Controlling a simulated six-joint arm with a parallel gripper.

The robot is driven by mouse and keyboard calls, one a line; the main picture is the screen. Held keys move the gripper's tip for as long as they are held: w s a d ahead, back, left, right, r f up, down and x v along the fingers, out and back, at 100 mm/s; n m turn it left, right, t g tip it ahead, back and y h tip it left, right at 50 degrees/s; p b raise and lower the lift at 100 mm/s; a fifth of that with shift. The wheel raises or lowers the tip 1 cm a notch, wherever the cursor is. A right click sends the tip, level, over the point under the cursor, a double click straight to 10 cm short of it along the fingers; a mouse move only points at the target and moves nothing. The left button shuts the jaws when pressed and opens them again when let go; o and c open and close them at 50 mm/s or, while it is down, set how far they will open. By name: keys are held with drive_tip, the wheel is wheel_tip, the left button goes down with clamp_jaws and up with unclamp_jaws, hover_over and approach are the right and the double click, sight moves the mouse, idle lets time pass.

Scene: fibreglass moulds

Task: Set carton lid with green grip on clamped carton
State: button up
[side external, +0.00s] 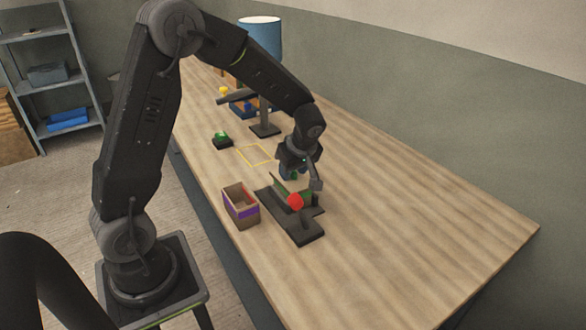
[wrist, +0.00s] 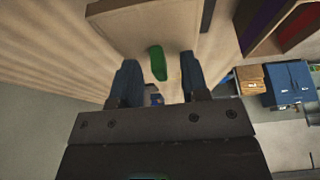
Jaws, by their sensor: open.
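The carton lid (wrist: 118,22) shows in the wrist view as a tan panel with the green grip (wrist: 157,62) standing out from it. In the side view the green grip (side external: 293,176) is small and partly covered by my gripper. The clamped carton sits in a dark clamp (side external: 305,237) with a red knob (side external: 295,201). The lid appears to lie on the carton, but whether it is fully seated I cannot tell. My gripper (side external: 292,172) is right above; in the wrist view its blue fingers (wrist: 158,62) are apart on either side of the grip, with visible gaps.
An open carton with a purple band (side external: 240,207) stands left of the clamp. A yellow outline (side external: 255,155) on the table is empty. A dark block with a green top (side external: 222,140), a dark stand (side external: 264,129) and a blue-shaded lamp (side external: 261,38) are farther back. The table's right side is clear.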

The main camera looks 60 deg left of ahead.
drive_tip(key=v, duration=1.4)
drive_tip(key=s+d+r+m+t+h, duration=0.1)
drive_tip(key=s+d+m, duration=0.3)
drive_tip(key=s+m, duration=0.5)
drive_tip(key=s+d+r+m+t+h, duration=0.2)
drive_tip(key=s+d+m+t+h, duration=0.1)
drive_tip(key=s+m, duration=0.6)
drive_tip(key=shift+s+d+r+t+h, duration=0.15)
drive_tip(key=shift+s+d+t+h, duration=0.2)
drive_tip(key=shift+d+t, duration=0.6)
